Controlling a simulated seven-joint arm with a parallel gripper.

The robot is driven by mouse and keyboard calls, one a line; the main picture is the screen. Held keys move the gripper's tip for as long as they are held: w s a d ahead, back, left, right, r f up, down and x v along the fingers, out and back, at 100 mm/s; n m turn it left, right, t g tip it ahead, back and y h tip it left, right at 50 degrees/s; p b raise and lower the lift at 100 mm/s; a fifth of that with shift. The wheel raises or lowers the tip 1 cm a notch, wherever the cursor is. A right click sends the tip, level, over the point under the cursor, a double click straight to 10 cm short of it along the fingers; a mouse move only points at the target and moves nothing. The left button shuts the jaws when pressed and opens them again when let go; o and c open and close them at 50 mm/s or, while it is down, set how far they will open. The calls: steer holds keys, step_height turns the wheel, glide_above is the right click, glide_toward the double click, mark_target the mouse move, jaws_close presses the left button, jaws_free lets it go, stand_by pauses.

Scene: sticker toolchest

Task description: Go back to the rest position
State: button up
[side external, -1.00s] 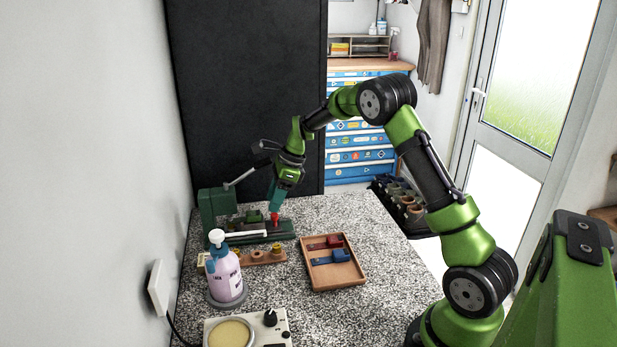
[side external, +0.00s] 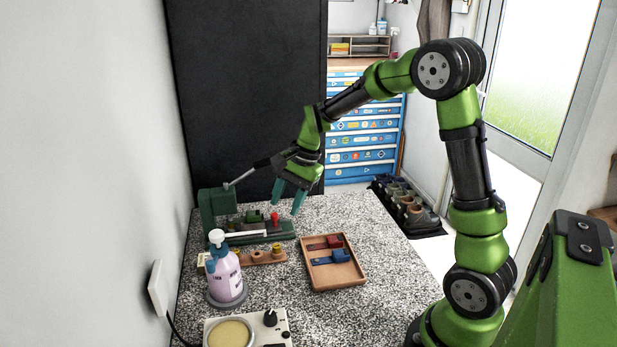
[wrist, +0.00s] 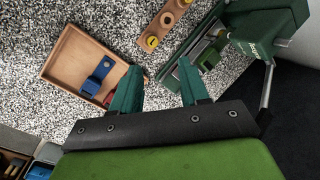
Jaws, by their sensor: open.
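My gripper (side external: 287,196) is open and empty, its two teal fingers apart. It hangs above the speckled counter (side external: 370,225), to the right of and higher than the green machine (side external: 219,207) with a lever and a red knob (side external: 275,217). In the wrist view my gripper (wrist: 160,92) shows both fingers spread with nothing between them. The green machine (wrist: 262,30) is at the upper right there, apart from the fingers.
A wooden tray (side external: 318,284) holds a red and a blue piece. A wooden strip (side external: 263,258) with small round parts, a pump bottle (side external: 224,276) and a device with a dial (side external: 270,319) stand nearby. A dark cabinet (side external: 250,90) rises behind the counter.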

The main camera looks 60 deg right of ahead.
steer(key=s+a+r+n+t, duration=0.2)
steer(key=s+a+r+n, duration=0.3)
steer(key=s, duration=0.4)
steer(key=s+a+r+n+t, duration=0.2)
steer(key=s+a+r+n, duration=0.3)
steer(key=s, duration=0.4)
steer(key=shift+s+a+r+n, duration=0.15)
steer(key=shift+s+a+n, duration=0.1)
steer(key=shift+a+n, duration=0.75)
